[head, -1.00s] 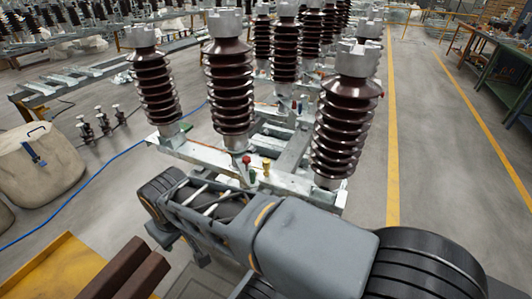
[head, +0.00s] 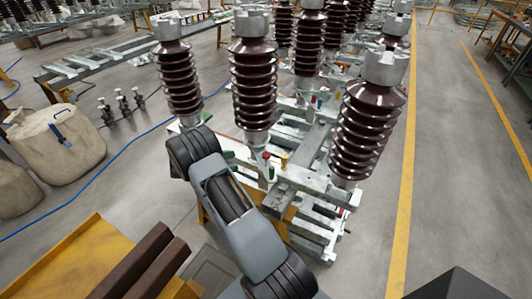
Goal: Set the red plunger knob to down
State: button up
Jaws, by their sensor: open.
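The red plunger knob (head: 267,157) is small. It shows in the head view on the near galvanised steel frame (head: 310,180), at the foot of the second brown insulator from the left. A green part (head: 271,173) sits just below it, and a yellow knob (head: 285,158) stands to its right. The knob is too small to tell how far it is raised or pressed. My arm reaches up from the bottom, and its upper end is left of the knob in the picture. My gripper does not show.
Tall ribbed brown insulators (head: 252,85) rise around the knob, with one (head: 363,125) close on the right. Pale sacks (head: 57,145) stand on the left. A yellow stand with brown beams (head: 135,262) is at lower left. The floor on the right is open.

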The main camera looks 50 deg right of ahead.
aim_at(266, 154)
jog(key=shift+n+h, duration=0.5)
jog(key=shift+h, duration=0.2)
jog(key=p+x, duration=0.1)
jog(key=x, duration=0.3)
jog(key=f+p+x, duration=0.1)
jog(key=p+x, duration=0.1)
jog(key=x, duration=0.3)
jog(key=p+x, duration=0.1)
jog(key=x, duration=0.4)
jog(key=shift+w+d+f, duration=0.25)
jog(key=shift+w+d, duration=0.05)
grip_shut()
jog(key=shift+f, duration=0.15)
